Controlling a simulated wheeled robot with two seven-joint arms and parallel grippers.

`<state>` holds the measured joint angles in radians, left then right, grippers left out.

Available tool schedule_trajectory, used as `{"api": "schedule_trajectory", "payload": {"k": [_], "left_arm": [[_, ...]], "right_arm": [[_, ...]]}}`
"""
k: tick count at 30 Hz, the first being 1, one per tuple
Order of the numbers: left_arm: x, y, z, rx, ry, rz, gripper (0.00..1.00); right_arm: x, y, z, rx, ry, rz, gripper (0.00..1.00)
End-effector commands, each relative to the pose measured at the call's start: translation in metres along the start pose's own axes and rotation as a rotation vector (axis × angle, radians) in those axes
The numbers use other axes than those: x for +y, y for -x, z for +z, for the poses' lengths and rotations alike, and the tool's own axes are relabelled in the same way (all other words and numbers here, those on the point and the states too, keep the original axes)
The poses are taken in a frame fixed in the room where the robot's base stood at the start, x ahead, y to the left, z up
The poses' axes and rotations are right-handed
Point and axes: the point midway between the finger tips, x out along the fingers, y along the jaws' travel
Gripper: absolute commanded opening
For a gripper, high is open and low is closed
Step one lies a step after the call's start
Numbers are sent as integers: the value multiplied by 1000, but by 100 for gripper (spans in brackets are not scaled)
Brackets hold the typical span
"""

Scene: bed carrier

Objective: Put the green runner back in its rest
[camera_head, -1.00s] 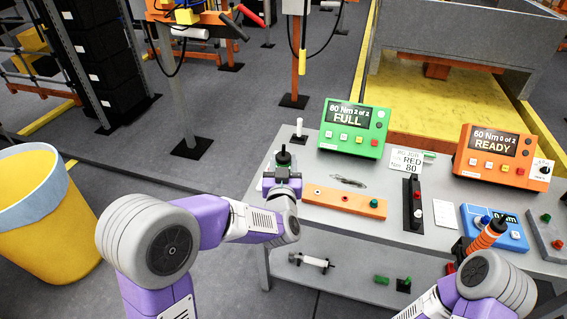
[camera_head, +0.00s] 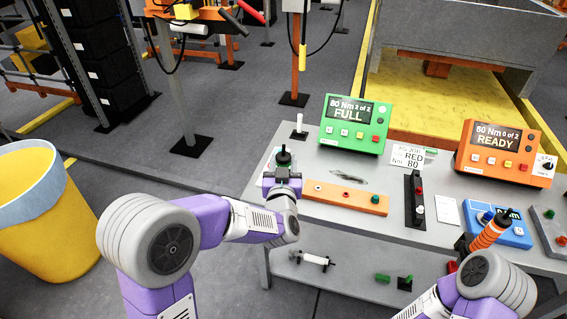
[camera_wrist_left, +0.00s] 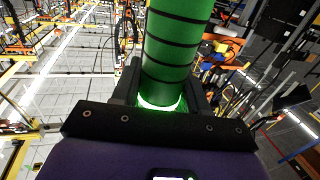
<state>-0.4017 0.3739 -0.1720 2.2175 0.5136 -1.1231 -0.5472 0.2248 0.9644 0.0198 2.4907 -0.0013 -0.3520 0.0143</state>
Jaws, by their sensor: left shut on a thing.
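The green runner (camera_wrist_left: 175,50) is a green cylinder with black bands, large in the left wrist view, with a glowing ring low on it. My left gripper (camera_wrist_left: 158,92) is shut on it. In the head view my left gripper (camera_head: 283,181) is over the left end of the grey bench, and a black knobbed top (camera_head: 284,156) shows above it. The runner's green body is mostly hidden there by the gripper and arm. My right arm comes in at the lower right, but its gripper does not show. I cannot tell which fixture is the green runner's rest.
The bench (camera_head: 398,236) carries a green box reading FULL (camera_head: 354,126), an orange box reading READY (camera_head: 503,153), an orange strip (camera_head: 345,200), a black stand (camera_head: 415,200) and a blue box (camera_head: 497,225). A yellow bin (camera_head: 45,220) is at left.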

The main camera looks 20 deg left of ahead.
Motion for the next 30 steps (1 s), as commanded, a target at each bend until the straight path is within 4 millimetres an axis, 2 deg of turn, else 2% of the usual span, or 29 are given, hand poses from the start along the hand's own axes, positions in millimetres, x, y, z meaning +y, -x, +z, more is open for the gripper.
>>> {"api": "schedule_trajectory", "payload": {"k": [12, 13, 18, 26, 30], "left_arm": [[0, 0, 7, 8, 2, 0, 0], [0, 0, 6, 8, 2, 0, 48], [0, 0, 6, 5, 1, 0, 73], [0, 1, 11, -7, -2, 0, 73], [0, 10, 9, -3, 0, 1, 73]], "right_arm": [[3, -9, 0, 0, 0, 0, 0], [3, -8, 0, 0, 0, 0, 0], [3, -8, 0, 0, 0, 0, 0], [3, -8, 0, 0, 0, 0, 0], [3, -7, 0, 0, 0, 0, 0]]}}
